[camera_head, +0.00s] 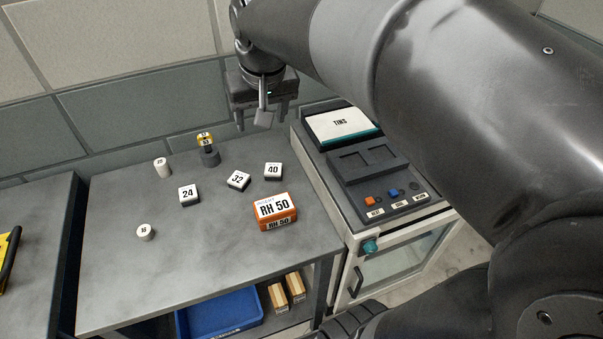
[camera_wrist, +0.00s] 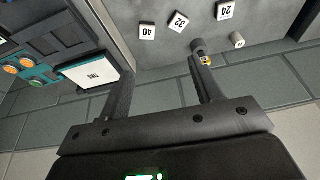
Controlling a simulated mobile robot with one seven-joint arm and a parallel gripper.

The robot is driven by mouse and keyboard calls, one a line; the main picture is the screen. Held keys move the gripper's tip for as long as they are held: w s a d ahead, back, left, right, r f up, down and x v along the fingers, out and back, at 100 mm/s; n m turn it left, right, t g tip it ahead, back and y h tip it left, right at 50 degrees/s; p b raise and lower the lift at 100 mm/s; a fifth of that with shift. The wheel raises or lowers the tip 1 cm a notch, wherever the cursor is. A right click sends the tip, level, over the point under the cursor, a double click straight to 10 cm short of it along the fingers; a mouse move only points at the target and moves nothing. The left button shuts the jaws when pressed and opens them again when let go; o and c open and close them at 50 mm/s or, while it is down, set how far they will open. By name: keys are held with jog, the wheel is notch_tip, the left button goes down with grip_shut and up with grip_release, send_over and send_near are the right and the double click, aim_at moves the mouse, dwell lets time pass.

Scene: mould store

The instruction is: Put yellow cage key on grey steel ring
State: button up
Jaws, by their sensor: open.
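A small yellow piece with dark marks (camera_head: 205,137), which looks like the yellow cage key, is at the back of the grey table. It appears on or just behind a short dark grey cylinder (camera_head: 210,158), which may be the grey steel ring; I cannot tell which. In the wrist view the yellow piece (camera_wrist: 207,62) and grey cylinder (camera_wrist: 197,45) are close to the right finger, which partly covers that area. My gripper (camera_head: 263,118) is open and empty, above the table's back right, to the right of the yellow piece.
White blocks 24 (camera_head: 189,194), 32 (camera_head: 238,181) and 40 (camera_head: 273,171), white cylinders (camera_head: 162,167) (camera_head: 144,232) and an orange RH 50 box (camera_head: 274,211) stand on the table. A cabinet with a TINS box (camera_head: 340,124) adjoins at right.

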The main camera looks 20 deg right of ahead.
jog(key=s+d+f+t, duration=0.1)
jog(key=s+f, duration=0.1)
jog(key=s, duration=0.5)
jog(key=s+d+f+t, duration=0.1)
jog(key=s+d+f, duration=0.1)
jog(key=s, duration=0.5)
jog(key=shift+s+f, duration=0.15)
jog(key=shift+f, duration=0.45)
jog(key=shift+d, duration=0.1)
